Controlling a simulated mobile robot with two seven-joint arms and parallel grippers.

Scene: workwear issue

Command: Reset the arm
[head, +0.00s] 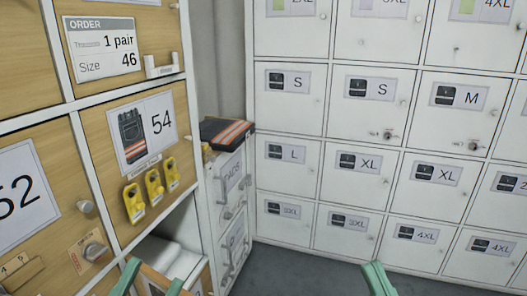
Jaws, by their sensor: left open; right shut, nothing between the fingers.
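My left gripper (150,282) is at the bottom left, in front of the lower part of the wooden cabinet. Its two green fingers are apart and I see nothing held between them. My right gripper (379,279) is at the bottom edge, right of centre, in front of the grey floor and the white lockers. Its green fingers are together and hold nothing. Only the fingertips of both grippers show; the rest of my arms is out of view.
A wooden cabinet (95,125) with size labels and yellow tags (153,187) stands close on the left. An open compartment (180,238) is below. A folded dark garment with an orange stripe (227,132) lies on a white drawer unit (229,185). White lockers (290,110) line the back.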

